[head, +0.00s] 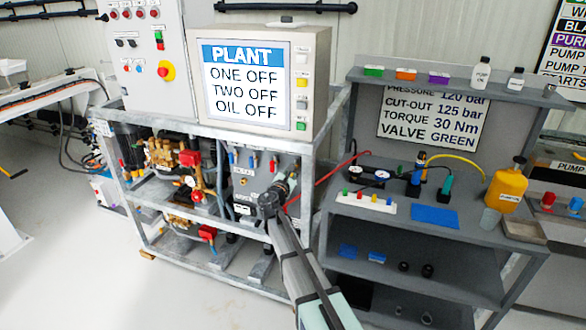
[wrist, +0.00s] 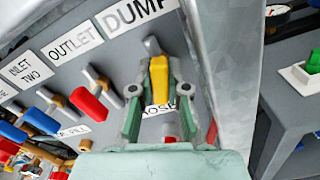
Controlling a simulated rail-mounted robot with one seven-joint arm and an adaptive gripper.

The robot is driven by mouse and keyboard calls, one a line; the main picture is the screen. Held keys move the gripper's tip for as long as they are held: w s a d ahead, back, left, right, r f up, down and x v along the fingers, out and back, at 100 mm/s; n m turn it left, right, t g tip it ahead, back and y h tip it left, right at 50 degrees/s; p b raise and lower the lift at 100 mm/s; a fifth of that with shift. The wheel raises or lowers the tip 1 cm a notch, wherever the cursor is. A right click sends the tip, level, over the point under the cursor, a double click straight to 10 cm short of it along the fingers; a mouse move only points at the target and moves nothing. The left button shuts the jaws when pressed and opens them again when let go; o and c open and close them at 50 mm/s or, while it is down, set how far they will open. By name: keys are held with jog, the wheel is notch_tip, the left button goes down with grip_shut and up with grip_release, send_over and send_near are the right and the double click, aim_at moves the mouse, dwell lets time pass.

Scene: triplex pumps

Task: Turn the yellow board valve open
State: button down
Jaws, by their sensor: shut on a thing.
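The yellow board valve handle (wrist: 159,78) sits below the DUMP label on the grey valve board (wrist: 90,62), upright in the wrist view and roughly in line with its grey stem above. My gripper (wrist: 160,96) has one finger on each side of the handle and is shut on it. In the head view my gripper (head: 284,188) reaches the right part of the valve board (head: 243,186) inside the pump frame. There the yellow handle is hidden behind my gripper and arm. A label below the handle is partly covered by the fingers.
A red handle (wrist: 88,104) and a blue handle (wrist: 41,120) are on the board to the left. A metal frame post (wrist: 222,70) stands close on the right. A grey shelf unit (head: 462,262) with several small items stands to the right of my arm.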

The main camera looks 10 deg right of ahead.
jog(key=shift+r+n+p, duration=0.1)
jog(key=shift+n+p, duration=1.05)
jog(key=shift+n, duration=0.85)
jog(key=c, duration=1.1)
grip_release()
jog(key=shift+c, duration=0.2)
jog(key=shift+s, duration=0.1)
jog(key=v, duration=1.2)
